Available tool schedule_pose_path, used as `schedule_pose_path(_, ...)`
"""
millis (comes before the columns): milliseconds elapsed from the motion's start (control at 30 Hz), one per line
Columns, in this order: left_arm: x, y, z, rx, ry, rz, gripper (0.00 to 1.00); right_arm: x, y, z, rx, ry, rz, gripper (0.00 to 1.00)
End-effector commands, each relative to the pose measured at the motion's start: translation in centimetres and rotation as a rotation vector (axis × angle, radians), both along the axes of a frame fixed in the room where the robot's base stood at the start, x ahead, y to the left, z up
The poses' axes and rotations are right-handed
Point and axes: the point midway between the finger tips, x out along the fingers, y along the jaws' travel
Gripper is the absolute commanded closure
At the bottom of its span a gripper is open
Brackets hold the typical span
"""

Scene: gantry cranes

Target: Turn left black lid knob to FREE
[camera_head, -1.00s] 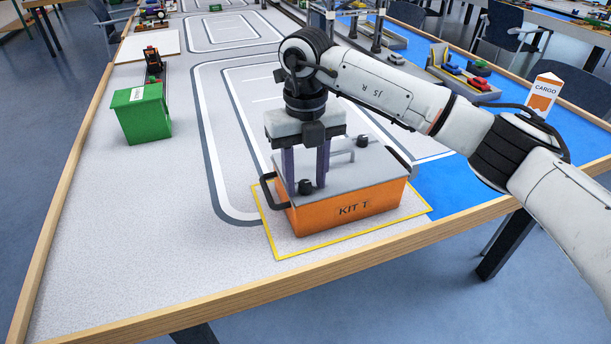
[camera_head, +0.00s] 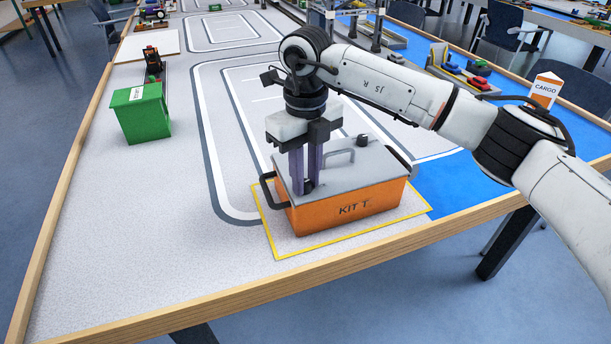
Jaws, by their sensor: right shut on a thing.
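An orange box marked KIT T (camera_head: 355,208) with a grey lid (camera_head: 365,172) stands inside a yellow outline on the table. A black knob (camera_head: 309,187) sits at the lid's left front corner, low between my right gripper's fingers. A second black knob (camera_head: 362,141) sits at the lid's far right. My right gripper (camera_head: 306,185) points down over the left part of the lid and is shut on the left knob, which its fingers partly hide. The knob's marking cannot be read. My left gripper is not in view.
The box has black side handles (camera_head: 268,192) and a grey lid handle (camera_head: 340,156). A green bin (camera_head: 142,115) stands at the left. A CARGO block (camera_head: 545,90) stands at the far right. The table between the bin and the box is clear.

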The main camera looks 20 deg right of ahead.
Motion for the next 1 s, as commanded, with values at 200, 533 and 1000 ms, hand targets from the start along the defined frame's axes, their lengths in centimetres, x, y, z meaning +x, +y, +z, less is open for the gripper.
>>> schedule_pose_path(200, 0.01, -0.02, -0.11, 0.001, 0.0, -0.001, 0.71, 0.07, -0.08, 0.07, 0.0, -0.002, 0.204, 1.0)
schedule_pose_path(533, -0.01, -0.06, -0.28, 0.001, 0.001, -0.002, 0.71, 0.15, -0.14, 0.1, 0.001, -0.002, 0.518, 1.0)
schedule_pose_path(1000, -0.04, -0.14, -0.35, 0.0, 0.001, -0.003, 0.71, 0.27, -0.18, 0.11, 0.001, -0.003, 0.953, 1.0)
